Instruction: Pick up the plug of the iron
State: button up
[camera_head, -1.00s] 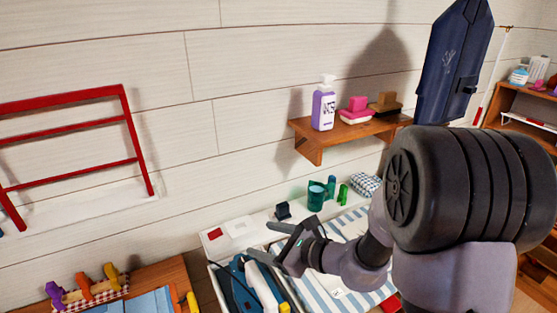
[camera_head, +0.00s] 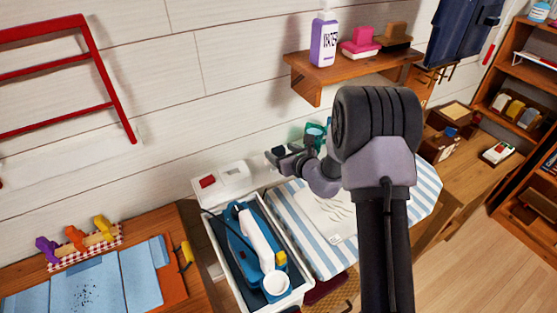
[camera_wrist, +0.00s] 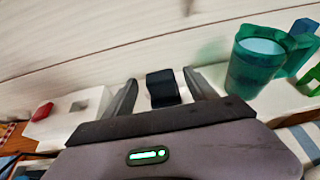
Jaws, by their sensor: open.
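The iron (camera_head: 240,258), blue and white, lies in a white bin at the lower centre of the head view. A small black block that looks like the plug (camera_wrist: 162,90) stands on the white ledge in the wrist view, ahead of my gripper and between the lines of its two fingers. My gripper (camera_wrist: 160,82) is open and empty; I cannot tell how far the block is from the fingertips. In the head view my gripper (camera_head: 275,156) is over the ledge, and the black block cannot be told apart from it.
A green mug (camera_wrist: 255,65) stands on the ledge just right of the block. A white box with a red part (camera_head: 208,182) is to the left. The striped ironing board (camera_head: 300,235) lies in front. A wooden shelf (camera_head: 345,68) with a purple bottle (camera_head: 324,40) is above.

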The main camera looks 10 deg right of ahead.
jog(key=shift+x, duration=1.25)
jog(key=shift+s, duration=0.1)
grip_shut()
